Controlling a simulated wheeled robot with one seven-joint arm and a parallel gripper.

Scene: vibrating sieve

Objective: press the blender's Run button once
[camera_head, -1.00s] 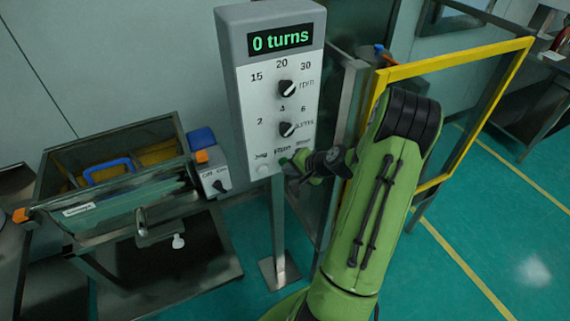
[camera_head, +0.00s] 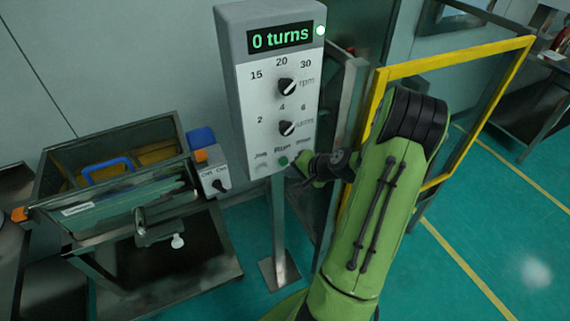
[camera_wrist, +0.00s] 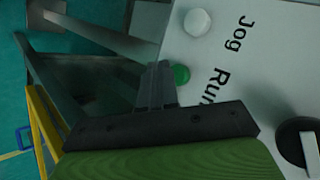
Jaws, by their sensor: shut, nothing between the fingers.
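The blender's control box (camera_head: 262,110) stands on a post, with a display reading "0 turns" and a lit lamp (camera_head: 320,30) beside it. The green Run button (camera_head: 283,161) is on its lower face. In the wrist view the Run button (camera_wrist: 181,74) lies next to the fingertips, partly hidden by them. My gripper (camera_head: 296,168) is shut and empty, just right of the Run button in the head view. A small gap shows there between fingertips and button.
The white Jog button (camera_wrist: 197,22) is beside Run. Two dark knobs, rpm (camera_head: 287,87) and turns (camera_head: 287,128), sit above. A yellow-framed guard (camera_head: 462,62) stands at the right, behind my arm. A metal sieve bin (camera_head: 118,170) is at the left.

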